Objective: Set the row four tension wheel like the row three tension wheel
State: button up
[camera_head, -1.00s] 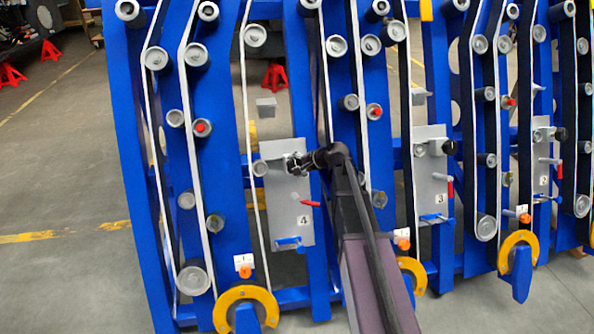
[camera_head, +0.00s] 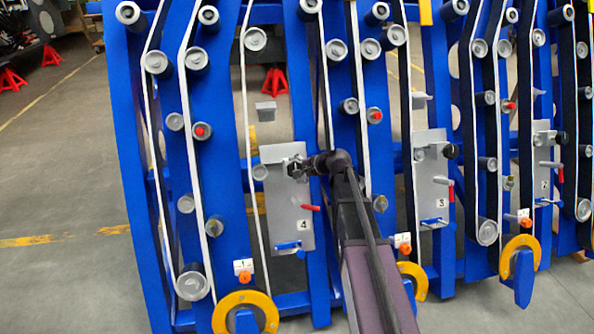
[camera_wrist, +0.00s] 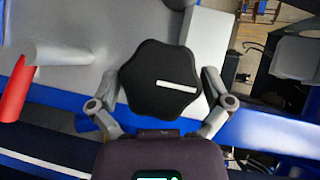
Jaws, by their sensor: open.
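The row four tension wheel (camera_wrist: 160,82) is a black, lobed knob with a white bar mark, lying nearly level in the wrist view. My gripper (camera_wrist: 160,88) is open, with one finger on each side of the wheel. I cannot tell whether the fingers touch it. In the head view my gripper (camera_head: 297,168) reaches the upper part of the grey row four plate (camera_head: 290,225) and mostly hides the wheel. The row three tension wheel (camera_head: 451,151) is a black knob at the upper right of its grey plate (camera_head: 432,180). Its mark is too small to read.
A red-tipped handle (camera_head: 311,207) sticks out of the row four plate; it also shows at the left of the wrist view (camera_wrist: 15,88). Blue uprights (camera_head: 225,150), rollers and pale belts surround the plate. Open floor (camera_head: 60,190) lies to the left.

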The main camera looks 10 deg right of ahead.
jog(key=shift+s+r, duration=0.1)
jog(key=shift+s+a+r+p, duration=0.15)
jog(key=shift+s+a+p, duration=0.25)
jog(key=s+f+n+g+h, duration=0.4)
jog(key=s+n, duration=0.2)
jog(key=s, duration=0.8)
jog(key=s+f+n+g+h, duration=0.4)
jog(key=s+n, duration=0.1)
jog(key=s, duration=1)
notch_tip(320, 180, up, 27)
jog(key=d+p, duration=0.1)
jog(key=p, duration=2.6)
jog(key=shift+w+f, duration=0.15)
jog(key=shift+w, duration=0.15)
jog(key=shift+d, duration=0.15)
